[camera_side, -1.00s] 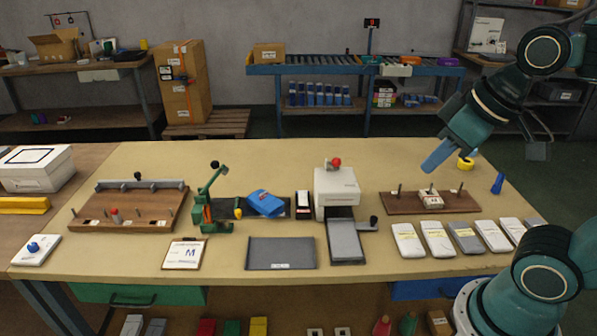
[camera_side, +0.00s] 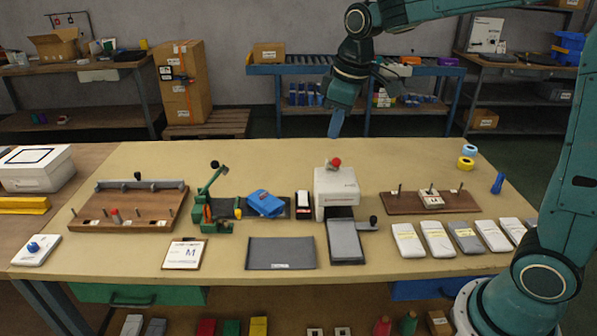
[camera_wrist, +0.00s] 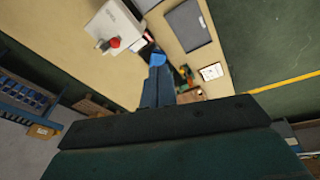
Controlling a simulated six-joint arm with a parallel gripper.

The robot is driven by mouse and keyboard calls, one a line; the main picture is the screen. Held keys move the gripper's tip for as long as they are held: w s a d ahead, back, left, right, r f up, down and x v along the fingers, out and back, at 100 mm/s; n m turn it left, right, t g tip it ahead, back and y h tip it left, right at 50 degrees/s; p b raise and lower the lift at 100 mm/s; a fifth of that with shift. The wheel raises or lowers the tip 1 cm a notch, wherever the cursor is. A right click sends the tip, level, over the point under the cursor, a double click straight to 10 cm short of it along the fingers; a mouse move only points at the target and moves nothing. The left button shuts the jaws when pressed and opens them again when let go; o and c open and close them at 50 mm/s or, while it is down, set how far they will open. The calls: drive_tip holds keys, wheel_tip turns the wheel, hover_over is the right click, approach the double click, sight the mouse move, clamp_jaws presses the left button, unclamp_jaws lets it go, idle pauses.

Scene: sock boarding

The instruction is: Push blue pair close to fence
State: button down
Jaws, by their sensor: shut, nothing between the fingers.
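The blue pair (camera_side: 265,203) lies at a slant on a dark pad beside a green lever press (camera_side: 212,205) in the side view. Bright blue (camera_wrist: 157,59) shows at the fingertips in the wrist view; it looks like the blue pair beyond them. A long grey rail (camera_side: 140,184) runs along the back of the wooden board at left; I cannot tell whether this is the fence. My gripper (camera_side: 336,124) is shut and empty, pointing down, high above the table's back side and well apart from the pair.
A white box with a red knob (camera_side: 337,190) stands right of the pair, with a small black-and-white block (camera_side: 303,204) between them. A grey mat (camera_side: 281,253) lies in front. The wooden peg board (camera_side: 400,204) is at right. The table's back strip is clear.

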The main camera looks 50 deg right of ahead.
drive_tip(key=w+d+f+n+g, duration=0.1)
drive_tip(key=w+f+n, duration=0.1)
drive_tip(key=w+f, duration=0.6)
drive_tip(key=n+g, duration=0.2)
approach(282, 203)
drive_tip(key=shift+s+d+r, duration=0.55)
drive_tip(key=shift+s+d, duration=0.2)
drive_tip(key=shift+s, duration=0.15)
drive_tip(key=shift+f, duration=0.15)
drive_tip(key=shift+f, duration=4.85)
drive_tip(key=shift+w+a, duration=0.7)
drive_tip(key=shift+a, duration=0.05)
drive_tip(key=shift+r, duration=0.15)
